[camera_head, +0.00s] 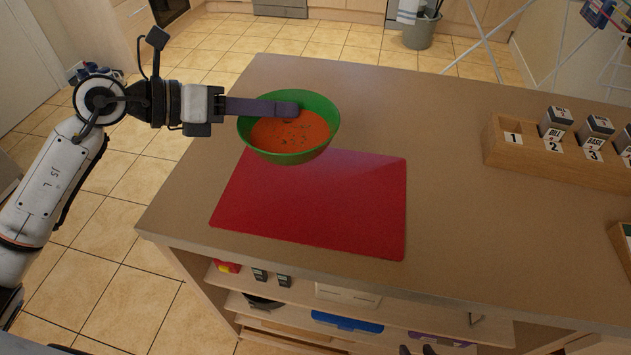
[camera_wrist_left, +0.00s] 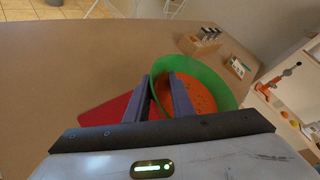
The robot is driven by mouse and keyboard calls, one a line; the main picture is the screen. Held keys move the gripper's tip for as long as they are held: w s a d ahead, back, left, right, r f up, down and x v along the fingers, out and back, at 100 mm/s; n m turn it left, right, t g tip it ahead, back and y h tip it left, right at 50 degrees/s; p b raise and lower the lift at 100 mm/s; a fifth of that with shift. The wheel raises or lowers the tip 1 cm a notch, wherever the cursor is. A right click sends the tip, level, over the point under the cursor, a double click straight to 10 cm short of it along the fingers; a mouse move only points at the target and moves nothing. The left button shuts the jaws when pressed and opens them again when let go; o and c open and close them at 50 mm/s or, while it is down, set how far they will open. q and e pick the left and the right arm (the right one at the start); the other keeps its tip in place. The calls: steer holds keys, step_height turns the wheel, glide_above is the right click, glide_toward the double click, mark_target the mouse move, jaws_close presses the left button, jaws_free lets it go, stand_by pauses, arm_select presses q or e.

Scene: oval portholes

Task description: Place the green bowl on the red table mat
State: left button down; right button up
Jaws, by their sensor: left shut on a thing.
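The green bowl (camera_head: 290,157) holds orange-red soup with dark flecks and looks about level in the head view. It overlaps the back edge of the red table mat (camera_head: 310,213). I cannot tell the height of the gap beneath it. My left gripper (camera_head: 285,109) reaches in from the left and is shut on the bowl's rim. In the left wrist view the bowl (camera_wrist_left: 215,72) shows to the right, with the gripper fingers (camera_wrist_left: 165,85) astride its near wall. The mat (camera_wrist_left: 105,111) lies to the left there. My right gripper is not in view.
A wooden rack (camera_head: 508,154) with numbered slots and several small boxes stands at the right of the counter (camera_head: 440,180). The mat's surface is bare in front of the bowl. Open shelves (camera_head: 400,313) with items sit under the counter's front edge.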

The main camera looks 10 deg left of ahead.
arm_select(q)
steer(key=shift+w+a, duration=0.1)
steer(key=shift+w, duration=0.3)
step_height(320, 180, down, 10)
steer(key=shift+w+r, duration=0.1)
steer(key=shift+r, duration=0.15)
steer(key=shift+f, duration=0.15)
steer(key=c, duration=1.5)
jaws_free()
steer(key=shift+f, duration=0.1)
